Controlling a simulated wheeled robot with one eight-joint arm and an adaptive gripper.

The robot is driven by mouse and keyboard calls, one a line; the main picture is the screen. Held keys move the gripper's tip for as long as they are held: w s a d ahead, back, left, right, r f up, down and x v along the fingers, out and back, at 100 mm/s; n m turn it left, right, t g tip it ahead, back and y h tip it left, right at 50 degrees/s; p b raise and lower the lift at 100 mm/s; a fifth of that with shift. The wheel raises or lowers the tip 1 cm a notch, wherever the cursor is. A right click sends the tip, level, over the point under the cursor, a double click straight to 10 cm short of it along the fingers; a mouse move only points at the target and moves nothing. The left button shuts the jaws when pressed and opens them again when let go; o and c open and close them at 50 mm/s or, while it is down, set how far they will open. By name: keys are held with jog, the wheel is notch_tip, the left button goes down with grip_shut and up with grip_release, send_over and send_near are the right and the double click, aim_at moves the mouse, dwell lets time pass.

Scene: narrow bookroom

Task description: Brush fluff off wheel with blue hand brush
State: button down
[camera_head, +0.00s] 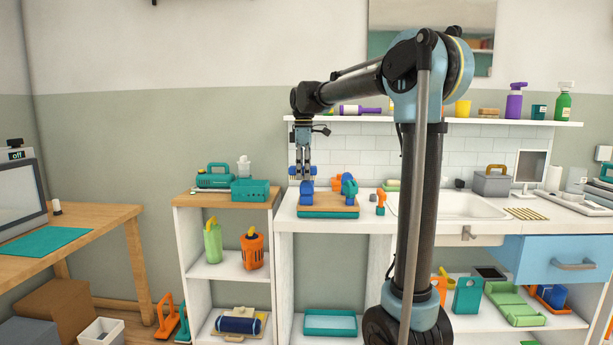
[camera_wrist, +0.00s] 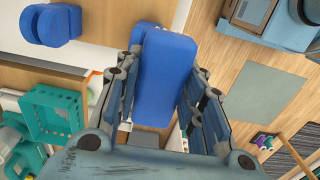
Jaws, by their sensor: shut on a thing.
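My gripper (camera_head: 302,172) hangs fingers-down at the left end of the white counter, above the left side of a wooden board with a teal edge (camera_head: 328,212). It is shut on a blue block-like thing, likely the blue hand brush (camera_head: 307,193). In the wrist view the brush (camera_wrist: 165,78) lies between the fingers (camera_wrist: 165,105); its bristles are not seen. A rounded blue piece, possibly the wheel (camera_head: 348,187), stands at the board's right side. It also shows at the wrist view's top left (camera_wrist: 48,24). I cannot make out fluff, or whether the brush touches the board.
A teal basket (camera_head: 250,192) and a teal case (camera_head: 213,180) stand on the lower shelf unit at left. A small orange tool (camera_head: 381,200) stands right of the board, before the sink (camera_head: 455,206). A wall shelf (camera_head: 440,121) with bottles runs behind my arm.

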jog(key=shift+w+d+r, duration=0.15)
jog(key=shift+d+r, duration=0.25)
jog(key=shift+r, duration=0.4)
jog(key=shift+d+r, duration=0.15)
jog(key=shift+r, duration=2.65)
